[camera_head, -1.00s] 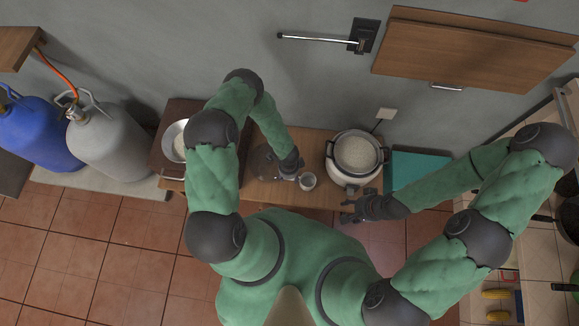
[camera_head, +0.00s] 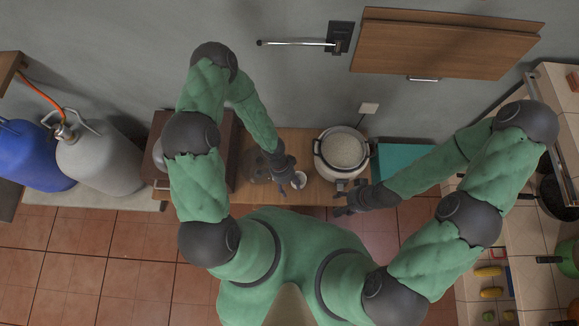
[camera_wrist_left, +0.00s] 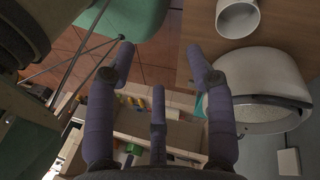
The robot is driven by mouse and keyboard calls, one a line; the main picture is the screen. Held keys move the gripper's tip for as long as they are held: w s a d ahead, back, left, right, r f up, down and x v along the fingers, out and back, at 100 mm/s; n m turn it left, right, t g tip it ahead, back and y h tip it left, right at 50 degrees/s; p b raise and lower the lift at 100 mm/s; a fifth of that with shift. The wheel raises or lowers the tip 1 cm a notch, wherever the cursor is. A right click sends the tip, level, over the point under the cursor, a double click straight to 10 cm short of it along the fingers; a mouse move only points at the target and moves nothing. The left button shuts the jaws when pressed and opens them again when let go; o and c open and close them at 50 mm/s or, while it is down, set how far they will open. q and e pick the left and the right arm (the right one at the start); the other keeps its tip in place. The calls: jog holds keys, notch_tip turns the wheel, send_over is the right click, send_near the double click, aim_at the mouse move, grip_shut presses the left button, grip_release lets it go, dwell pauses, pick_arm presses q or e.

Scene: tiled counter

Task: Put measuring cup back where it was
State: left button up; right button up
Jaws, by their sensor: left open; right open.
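The measuring cup (camera_head: 299,180) is a small white cup standing on the wooden table, left of the rice cooker. It also shows at the top right of the left wrist view (camera_wrist_left: 238,18), outside my fingers. My left gripper (camera_head: 290,176) is open and close beside the cup, partly overlapping it in the head view. In the left wrist view the spread fingers (camera_wrist_left: 160,68) hold nothing. My right gripper (camera_head: 343,203) is open and empty, in front of the cooker near the table's front edge.
The white rice cooker (camera_head: 322,165) holds rice and stands right of the cup; it also shows in the left wrist view (camera_wrist_left: 262,60). A see-through round item (camera_head: 254,167) lies left of my left gripper. A teal box (camera_head: 405,155) stands right. My left arm mostly hides a bowl.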

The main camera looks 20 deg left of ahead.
pick_arm(q)
notch_tip(320, 180, up, 9)
jog(key=s+d+n+t, duration=0.1)
jog(key=s+n+t, duration=0.1)
jog(key=n, duration=0.9)
jog(key=shift+n+t+h, duration=0.3)
jog(key=shift+n, duration=0.1)
dwell(0.4)
